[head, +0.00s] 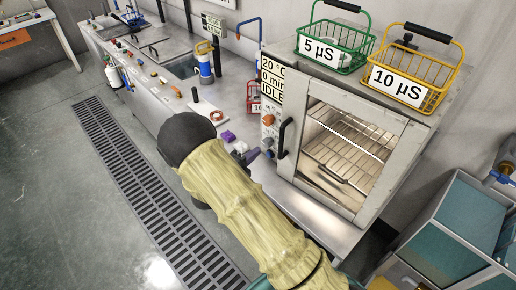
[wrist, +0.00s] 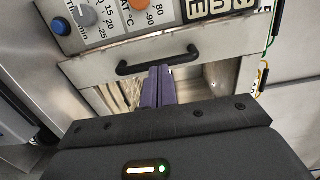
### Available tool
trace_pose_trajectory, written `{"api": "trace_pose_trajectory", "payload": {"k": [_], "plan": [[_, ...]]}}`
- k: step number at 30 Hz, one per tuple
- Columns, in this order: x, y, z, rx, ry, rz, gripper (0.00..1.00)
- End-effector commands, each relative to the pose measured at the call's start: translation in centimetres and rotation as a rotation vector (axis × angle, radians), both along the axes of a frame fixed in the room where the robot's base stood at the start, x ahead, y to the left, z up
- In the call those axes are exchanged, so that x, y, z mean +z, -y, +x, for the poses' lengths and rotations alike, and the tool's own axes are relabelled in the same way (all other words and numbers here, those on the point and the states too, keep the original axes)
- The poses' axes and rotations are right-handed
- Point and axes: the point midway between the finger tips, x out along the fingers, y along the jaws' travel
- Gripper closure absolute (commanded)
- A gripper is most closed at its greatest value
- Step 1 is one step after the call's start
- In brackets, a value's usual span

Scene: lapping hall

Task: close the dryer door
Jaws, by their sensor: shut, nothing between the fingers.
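The dryer (head: 276,110) is a pale metal box on the bench with a control panel at its left. Its door (head: 386,155) has a pale frame around a large window, with wire racks showing inside. The door looks flush or nearly flush with the front; I cannot tell whether a small gap remains. The black bar handle (head: 283,138) is on the door's left edge and also shows in the wrist view (wrist: 158,60). My gripper (wrist: 160,70) is shut and empty, its purple fingertips close to the handle and in front of the door. Contact cannot be told.
A green basket (head: 325,62) and a yellow basket (head: 433,97) stand on the dryer. Knobs (head: 268,120) sit on the panel beside the handle. A teal-sided cabinet (head: 440,235) stands at the right. The bench with sinks runs left, and a floor drain grate (head: 150,195) lies before it.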

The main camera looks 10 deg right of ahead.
Motion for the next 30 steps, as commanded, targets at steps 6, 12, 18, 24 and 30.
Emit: {"api": "trace_pose_trajectory", "payload": {"k": [6,12,18,24,30], "plan": [[0.4,3.0,2.5,-0.005,-0.002,-0.002,1.00],[0.4,5.6,4.9,-0.005,-0.001,-0.002,1.00],[0.5,8.0,7.0,-0.003,-0.002,-0.003,1.00],[0.1,9.1,8.1,-0.001,-0.003,-0.001,1.00],[0.0,9.4,8.2,-0.003,-0.002,-0.001,1.00]]}}
